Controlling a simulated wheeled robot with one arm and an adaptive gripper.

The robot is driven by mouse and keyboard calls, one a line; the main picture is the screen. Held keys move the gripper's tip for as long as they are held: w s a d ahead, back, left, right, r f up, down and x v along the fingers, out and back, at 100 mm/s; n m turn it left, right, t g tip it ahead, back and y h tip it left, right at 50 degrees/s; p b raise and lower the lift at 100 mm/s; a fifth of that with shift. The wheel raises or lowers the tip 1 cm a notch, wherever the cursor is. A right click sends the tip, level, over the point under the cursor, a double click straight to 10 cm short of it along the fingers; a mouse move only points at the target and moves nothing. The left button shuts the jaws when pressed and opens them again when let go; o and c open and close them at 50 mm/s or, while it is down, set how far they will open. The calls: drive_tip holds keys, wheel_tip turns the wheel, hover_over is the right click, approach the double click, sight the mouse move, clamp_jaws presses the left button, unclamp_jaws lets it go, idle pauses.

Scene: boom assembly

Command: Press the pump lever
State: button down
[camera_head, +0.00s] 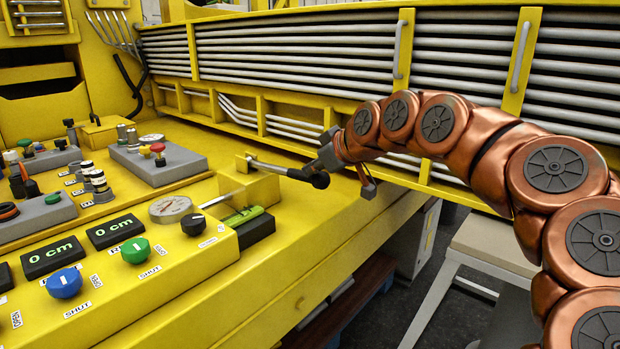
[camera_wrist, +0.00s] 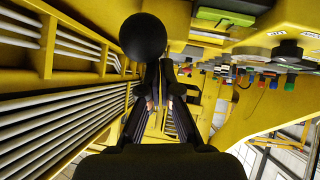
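The pump lever (camera_head: 277,169) is a grey metal rod with a black ball knob. It comes out to the right from a yellow block at the right end of the yellow console. Its black knob (camera_head: 320,180) is at the rod's free end, and the knob also shows large in the wrist view (camera_wrist: 143,37). My gripper (camera_head: 324,160) is right at the knob, at its upper side in the head view. Whether it touches the knob is unclear. In the wrist view its two dark fingers come together close beside the knob, with nothing seen between them.
The console carries a round gauge (camera_head: 170,208), a green knob (camera_head: 135,250), a blue knob (camera_head: 64,283) and two digital displays reading 0 cm. A black and green part (camera_head: 248,224) sits below the lever. A yellow rack of grey pipes (camera_head: 290,50) stands behind.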

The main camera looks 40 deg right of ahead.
drive_tip(key=v, duration=0.8)
drive_tip(key=shift+r, duration=0.4)
drive_tip(key=shift+w, duration=0.2)
idle(0.4)
